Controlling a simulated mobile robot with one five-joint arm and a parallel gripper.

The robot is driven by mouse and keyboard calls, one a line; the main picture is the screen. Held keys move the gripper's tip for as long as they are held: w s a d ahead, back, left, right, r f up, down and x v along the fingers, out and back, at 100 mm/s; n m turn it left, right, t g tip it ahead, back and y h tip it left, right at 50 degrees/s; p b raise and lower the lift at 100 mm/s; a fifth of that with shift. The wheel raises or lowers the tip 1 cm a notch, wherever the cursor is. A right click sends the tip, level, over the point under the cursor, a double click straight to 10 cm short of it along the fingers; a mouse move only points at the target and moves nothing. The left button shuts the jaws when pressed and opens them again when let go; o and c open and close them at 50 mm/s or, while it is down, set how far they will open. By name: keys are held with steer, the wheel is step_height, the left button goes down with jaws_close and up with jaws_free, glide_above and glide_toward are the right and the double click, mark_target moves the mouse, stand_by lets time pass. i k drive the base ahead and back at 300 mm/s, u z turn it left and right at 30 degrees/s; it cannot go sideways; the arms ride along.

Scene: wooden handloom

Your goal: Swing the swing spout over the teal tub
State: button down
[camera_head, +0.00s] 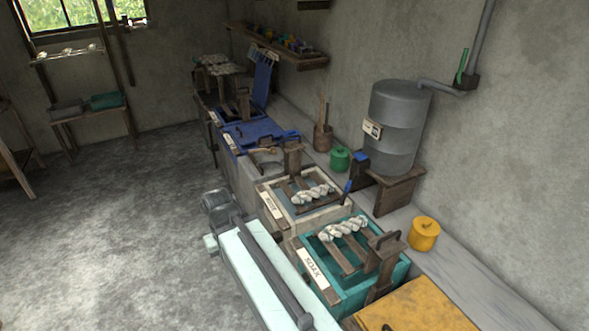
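The teal tub (352,296) stands at the front right with a label reading SOAK. Wooden slats and a twisted pale skein lie across it. A grey drum (398,115) stands on a wooden stand behind the tubs. A thin dark blue piece (347,187), which looks like the swing spout, shows below the drum near the back right corner of the white tub, short of the teal tub. A blue block (361,157) sits just above it. Its exact shape is too small to tell. I cannot make out my gripper's fingers; what looks like my arm lies left of the tubs.
A white tub (277,205) with slats and a skein adjoins the teal tub. A yellow lid (415,309) lies in front. Yellow (424,233) and green (340,159) pots stand on the ledge. A blue lid (255,133) is farther back. The floor (110,220) at left is clear.

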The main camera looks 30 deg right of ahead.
mark_target(350, 184)
steer(key=u, duration=0.45)
steer(key=i, duration=1.15)
steer(key=z, duration=0.1)
